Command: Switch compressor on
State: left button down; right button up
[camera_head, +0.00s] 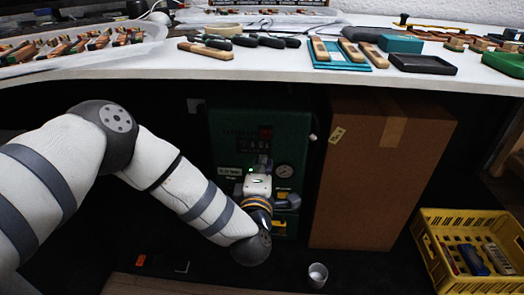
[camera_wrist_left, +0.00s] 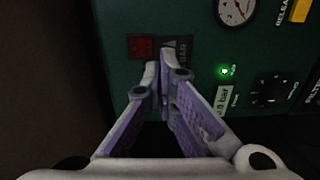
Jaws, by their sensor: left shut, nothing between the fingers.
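The green compressor (camera_head: 225,130) stands under the bench, and its front panel also shows in the left wrist view (camera_wrist_left: 190,18). A red switch (camera_wrist_left: 142,47) sits on the panel, just left of my fingertips in the wrist view. A small green light (camera_wrist_left: 224,71) glows on the panel. My left gripper (camera_head: 262,165) reaches to the panel; in the wrist view its fingertips (camera_wrist_left: 165,68) are together, shut and empty, close to the panel. I cannot tell whether they touch it. They hide part of a label beside the red switch. My right gripper is not in view.
A round gauge (camera_head: 285,171) and a dark knob (camera_wrist_left: 268,92) are on the panel. A tall cardboard box (camera_head: 365,190) stands right of the compressor. A yellow crate (camera_head: 432,245) and a small white cup (camera_head: 317,275) are on the floor.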

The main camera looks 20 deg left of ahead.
pick_arm(q)
jog(key=f+p+v, duration=0.1)
jog(key=v, duration=0.5)
jog(key=shift+s+f+p, duration=0.3)
jog(key=shift+p, duration=0.1)
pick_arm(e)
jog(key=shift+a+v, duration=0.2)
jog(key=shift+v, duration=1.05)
